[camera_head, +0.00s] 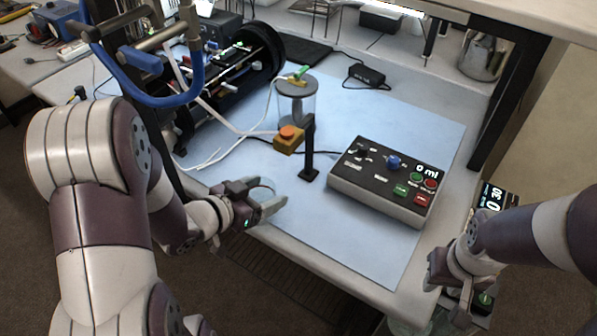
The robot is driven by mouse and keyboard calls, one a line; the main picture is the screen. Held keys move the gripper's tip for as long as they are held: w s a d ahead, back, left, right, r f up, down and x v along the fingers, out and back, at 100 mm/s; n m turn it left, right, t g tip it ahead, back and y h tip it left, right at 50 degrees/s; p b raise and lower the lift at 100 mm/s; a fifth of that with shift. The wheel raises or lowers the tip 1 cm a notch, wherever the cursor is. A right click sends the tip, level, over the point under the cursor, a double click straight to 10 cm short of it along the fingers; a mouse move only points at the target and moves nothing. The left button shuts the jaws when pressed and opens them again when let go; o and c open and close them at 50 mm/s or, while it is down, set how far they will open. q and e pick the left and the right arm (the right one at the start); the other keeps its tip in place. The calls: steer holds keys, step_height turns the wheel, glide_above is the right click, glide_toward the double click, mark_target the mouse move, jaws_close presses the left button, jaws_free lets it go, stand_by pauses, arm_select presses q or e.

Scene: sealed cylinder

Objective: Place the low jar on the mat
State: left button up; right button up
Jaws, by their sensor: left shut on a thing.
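My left gripper (268,204) is shut on a small clear low jar (263,186), whose pale round rim shows between the fingers. The gripper and jar are at the front left edge of the light blue mat (345,255) on the table. I cannot tell whether the jar touches the mat or is held just above it. My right gripper (447,284) is at the lower right, off the table's front right corner; its fingers are too unclear to tell open from shut.
A control box (385,180) reading "0 ml" stands on the mat's right side. A black post (309,150), a yellow box with an orange button (289,140) and a lidded clear cylinder (297,103) stand behind the jar. Tubes and a black machine (240,75) lie back left. The mat's front middle is clear.

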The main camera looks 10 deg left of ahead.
arm_select(q)
steer(key=w+d, duration=0.2)
steer(key=w, duration=0.1)
steer(key=w+d, duration=0.1)
steer(key=w, duration=0.1)
steer(key=shift+w, duration=0.1)
arm_select(e)
steer(key=shift+w+d, duration=0.25)
steer(key=shift+w, duration=0.05)
arm_select(q)
steer(key=shift+w+d, duration=0.1)
steer(key=shift+w, duration=0.1)
steer(key=shift+w+d, duration=0.4)
steer(key=shift+w, duration=0.2)
steer(key=shift+w+d, duration=0.35)
steer(key=shift+w, duration=0.25)
arm_select(e)
steer(key=shift+s+a+r, duration=0.15)
steer(key=shift+s+r, duration=0.1)
arm_select(q)
steer(key=shift+w+d+f, duration=0.2)
steer(key=shift+w+f, duration=0.35)
steer(key=shift+f, duration=0.25)
arm_select(e)
steer(key=shift+w+f, duration=0.15)
steer(key=shift+w, duration=0.05)
arm_select(q)
steer(key=shift+s, duration=0.15)
arm_select(e)
steer(key=shift+s, duration=0.1)
